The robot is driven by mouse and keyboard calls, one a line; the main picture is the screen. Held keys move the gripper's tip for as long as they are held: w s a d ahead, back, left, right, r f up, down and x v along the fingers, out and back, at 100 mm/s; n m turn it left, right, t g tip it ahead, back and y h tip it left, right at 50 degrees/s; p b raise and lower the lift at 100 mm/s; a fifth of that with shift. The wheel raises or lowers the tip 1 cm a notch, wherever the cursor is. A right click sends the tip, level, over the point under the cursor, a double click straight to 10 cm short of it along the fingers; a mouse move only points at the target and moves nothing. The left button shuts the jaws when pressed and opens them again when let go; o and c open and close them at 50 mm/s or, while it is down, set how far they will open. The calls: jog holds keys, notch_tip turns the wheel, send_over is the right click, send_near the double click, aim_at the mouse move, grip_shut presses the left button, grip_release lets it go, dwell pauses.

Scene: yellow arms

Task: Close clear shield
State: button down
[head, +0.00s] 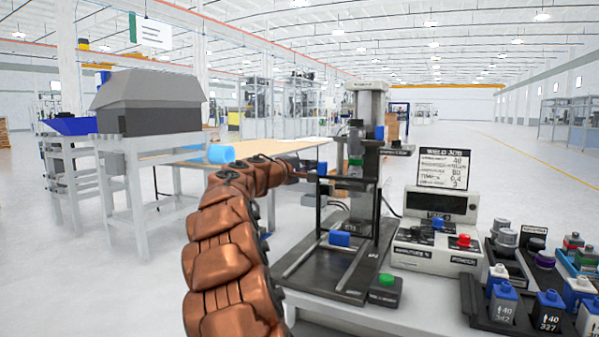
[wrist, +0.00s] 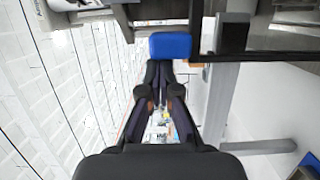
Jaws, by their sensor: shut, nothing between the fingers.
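The welding station (head: 366,115) stands on the bench right of centre in the head view. A dark upright frame (head: 360,181) on its front has a blue block (head: 321,168) at its left end. I take this frame to be the shield's; the clear pane itself is hard to make out. My gripper (head: 304,174) is at the left of this block. In the wrist view my gripper (wrist: 160,68) is shut and empty, its fingertips just below the blue block (wrist: 170,46). Whether they touch it, I cannot tell. The dark frame bar (wrist: 275,57) runs right from the block.
Another blue block (head: 340,239) sits on the station's black base. A table with a grey hood (head: 150,100) stands to the left. Floor beyond is open.

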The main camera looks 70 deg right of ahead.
jog(key=shift+s, duration=0.45)
jog(key=shift+s+f, duration=0.1)
jog(key=shift+s, duration=0.1)
jog(key=w+a, duration=0.7)
jog(key=a, duration=0.2)
jog(key=shift+w+a+p, duration=0.3)
jog(key=shift+w+p, duration=0.05)
jog(key=shift+p, duration=0.05)
dwell(0.4)
